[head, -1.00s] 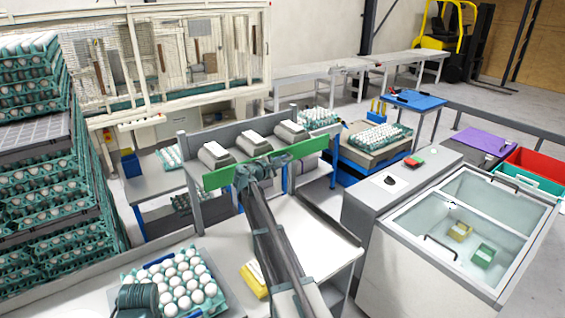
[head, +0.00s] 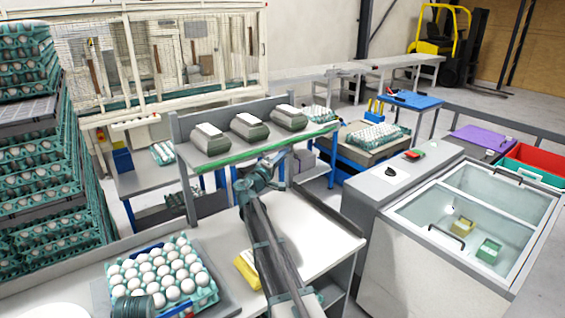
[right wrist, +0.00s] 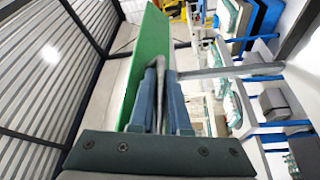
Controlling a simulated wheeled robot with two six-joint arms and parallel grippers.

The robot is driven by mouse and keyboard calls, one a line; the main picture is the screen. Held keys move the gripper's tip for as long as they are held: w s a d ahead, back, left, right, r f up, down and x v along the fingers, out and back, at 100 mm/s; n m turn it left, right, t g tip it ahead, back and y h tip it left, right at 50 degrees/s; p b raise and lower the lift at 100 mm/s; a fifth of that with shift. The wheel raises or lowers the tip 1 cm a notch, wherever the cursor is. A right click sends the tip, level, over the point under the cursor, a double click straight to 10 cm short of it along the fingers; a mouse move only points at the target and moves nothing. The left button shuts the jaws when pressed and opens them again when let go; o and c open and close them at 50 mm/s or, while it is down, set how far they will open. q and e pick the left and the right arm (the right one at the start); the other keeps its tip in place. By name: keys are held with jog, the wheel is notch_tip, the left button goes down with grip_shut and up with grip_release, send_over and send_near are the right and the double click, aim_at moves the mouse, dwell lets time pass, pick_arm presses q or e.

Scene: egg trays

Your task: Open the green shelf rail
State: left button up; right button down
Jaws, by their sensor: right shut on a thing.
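The green shelf rail (head: 232,158) runs along the front edge of the grey shelf in the head view. It shows as a thin strip, tipped down from upright. My right gripper (head: 282,162) is at the rail, right of its middle, and is shut on it. In the right wrist view the rail (right wrist: 152,55) is a long green board beside the closed fingers (right wrist: 158,82); the exact contact is hidden.
Three grey egg cartons (head: 250,128) stand on the shelf behind the rail. Below are a white worktop (head: 310,235), a yellow pack (head: 246,272) and a tray of eggs (head: 205,297). A glass-topped chest (head: 400,262) stands at right.

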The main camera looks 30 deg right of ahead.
jog(key=shift+w+f+m+g+h+b, duration=0.35)
jog(key=shift+f+m+h+b, duration=0.35)
jog(key=shift+m+b, duration=0.8)
jog(key=shift+w+f+m+g+h+b, duration=0.2)
jog(key=shift+f+m+g+h+b, duration=0.35)
jog(key=shift+m+b, duration=0.9)
jog(key=shift+w+f+m+g+h+b, duration=0.3)
jog(key=shift+f+m+h+b, duration=0.45)
jog(key=shift+m, duration=1.3)
jog(key=shift+a+f, duration=0.1)
jog(key=c, duration=0.9)
grip_release()
jog(key=shift+b, duration=0.3)
